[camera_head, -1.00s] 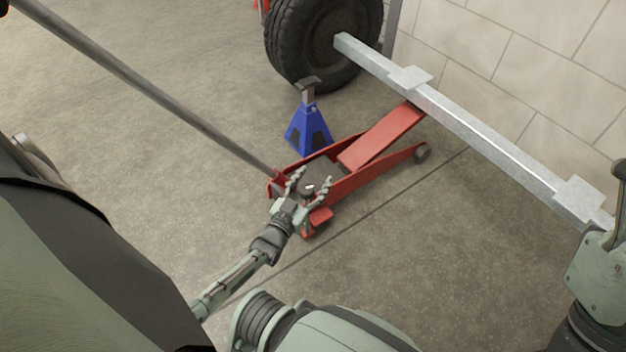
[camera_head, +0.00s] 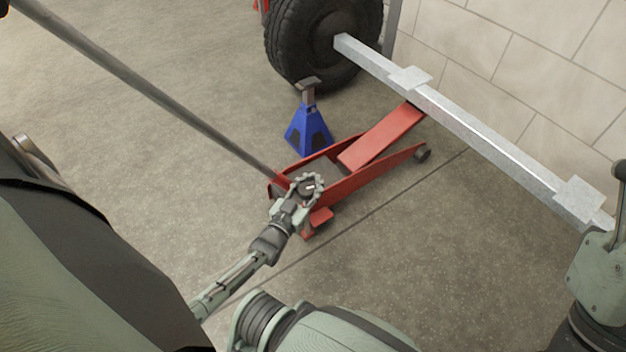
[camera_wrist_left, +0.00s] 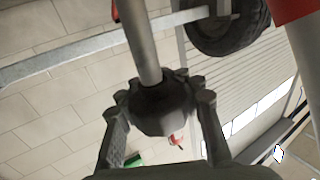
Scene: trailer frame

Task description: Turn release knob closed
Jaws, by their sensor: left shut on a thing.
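The red floor jack (camera_head: 378,178) stands on the concrete floor with its lift arm raised toward the metal axle beam. The dark release knob (camera_head: 307,187) sits at the near end of the jack, by the base of the long handle. My left gripper (camera_head: 309,183) is shut around the knob. In the left wrist view, the fingers (camera_wrist_left: 163,84) curl around the dark faceted knob (camera_wrist_left: 160,112), and a grey rod rises just beyond it. The right gripper cannot be made out; only part of my right arm shows at the right edge.
The long grey jack handle (camera_head: 150,95) slopes from the jack to the upper left. A blue jack stand (camera_head: 308,131) stands just behind the jack. The axle beam (camera_head: 480,125) with a tyre (camera_head: 318,45) runs along the tiled wall. Floor in front of the jack is clear.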

